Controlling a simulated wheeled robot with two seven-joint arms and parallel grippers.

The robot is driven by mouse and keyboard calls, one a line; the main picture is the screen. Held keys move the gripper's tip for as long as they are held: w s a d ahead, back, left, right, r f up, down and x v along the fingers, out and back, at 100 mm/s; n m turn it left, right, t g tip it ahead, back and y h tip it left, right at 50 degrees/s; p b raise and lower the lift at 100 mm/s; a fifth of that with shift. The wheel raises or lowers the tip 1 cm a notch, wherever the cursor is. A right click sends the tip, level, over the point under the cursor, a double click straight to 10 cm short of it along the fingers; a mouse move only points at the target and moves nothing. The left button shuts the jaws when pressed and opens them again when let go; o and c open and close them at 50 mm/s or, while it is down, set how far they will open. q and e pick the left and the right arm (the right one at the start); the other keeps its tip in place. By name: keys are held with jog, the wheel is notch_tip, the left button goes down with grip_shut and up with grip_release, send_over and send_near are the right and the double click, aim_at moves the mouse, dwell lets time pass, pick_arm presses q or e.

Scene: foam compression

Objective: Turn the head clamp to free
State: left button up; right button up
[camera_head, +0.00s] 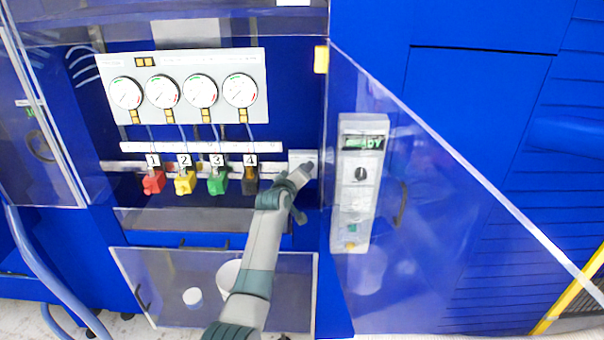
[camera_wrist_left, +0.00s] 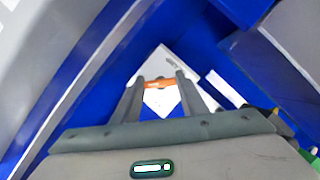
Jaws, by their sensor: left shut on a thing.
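The head clamp shows in the head view as a small pale plate (camera_head: 296,156) on the blue machine wall, right of the numbered valves. My left gripper (camera_head: 306,172) is at this plate and covers most of the clamp's handle. In the left wrist view, the left gripper (camera_wrist_left: 160,92) has its two fingers on either side of an orange handle (camera_wrist_left: 158,84), shut on it. The handle crosses in front of the white plate (camera_wrist_left: 172,60), which looks like a diamond from this angle. The clamp's exact angle cannot be read. My right gripper is not in view.
Red (camera_head: 153,183), yellow (camera_head: 185,184), green (camera_head: 217,184) and black (camera_head: 249,184) valves stand close left of the gripper. Several gauges (camera_head: 200,91) sit above. A control box (camera_head: 356,205) is on the clear panel at right. A clear-fronted compartment (camera_head: 150,270) lies below.

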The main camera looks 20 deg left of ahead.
pick_arm(q)
jog(key=shift+f+m, duration=0.15)
jog(key=shift+m, duration=0.25)
jog(key=o, duration=1)
jog(key=shift+o, duration=0.2)
jog(key=b+v, duration=0.5)
jog(key=v, duration=1.2)
jog(key=shift+s+d+r+b, duration=0.15)
jog(key=shift+s+r+b, duration=0.1)
jog(key=shift+b, duration=0.1)
jog(key=shift+w+f, duration=0.1)
